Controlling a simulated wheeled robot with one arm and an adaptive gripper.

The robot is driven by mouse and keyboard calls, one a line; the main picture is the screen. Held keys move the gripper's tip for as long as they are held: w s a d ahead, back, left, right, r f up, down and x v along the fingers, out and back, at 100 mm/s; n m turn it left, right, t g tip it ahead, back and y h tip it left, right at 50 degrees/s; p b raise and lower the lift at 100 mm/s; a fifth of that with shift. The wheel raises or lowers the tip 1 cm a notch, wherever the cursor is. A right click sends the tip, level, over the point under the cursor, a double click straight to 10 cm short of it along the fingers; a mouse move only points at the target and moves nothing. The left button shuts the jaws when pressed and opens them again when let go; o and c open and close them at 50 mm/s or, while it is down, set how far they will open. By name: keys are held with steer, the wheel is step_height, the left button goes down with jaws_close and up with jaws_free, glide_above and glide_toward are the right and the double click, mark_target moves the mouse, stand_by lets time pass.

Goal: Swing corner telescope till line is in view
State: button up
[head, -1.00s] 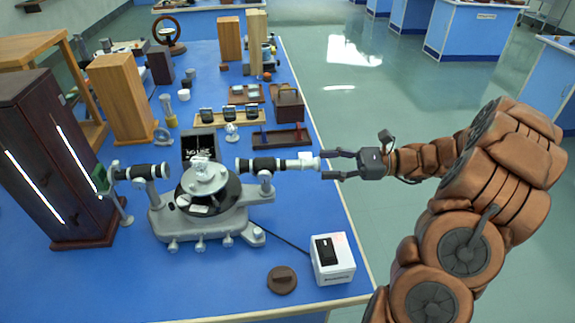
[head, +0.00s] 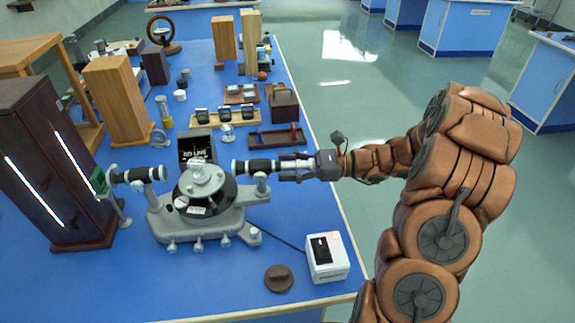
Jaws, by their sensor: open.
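The collimator (head: 138,174) points left toward the dark lamp cabinet. My gripper (head: 287,167) is at the telescope's right end, its fingers on either side of the eyepiece end. The fingers are open; whether they touch the tube I cannot tell. A small black screen (head: 197,146) behind the spectrometer bears lettering, too small to read surely.
A dark cabinet (head: 40,150) with bright strips stands at left. A white box (head: 327,258) and a round brown lid (head: 278,278) lie at the front right. A rack of dark blocks (head: 225,117) and a wooden tray (head: 277,138) stand behind.

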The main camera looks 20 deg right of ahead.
jaws_close()
stand_by(0.4)
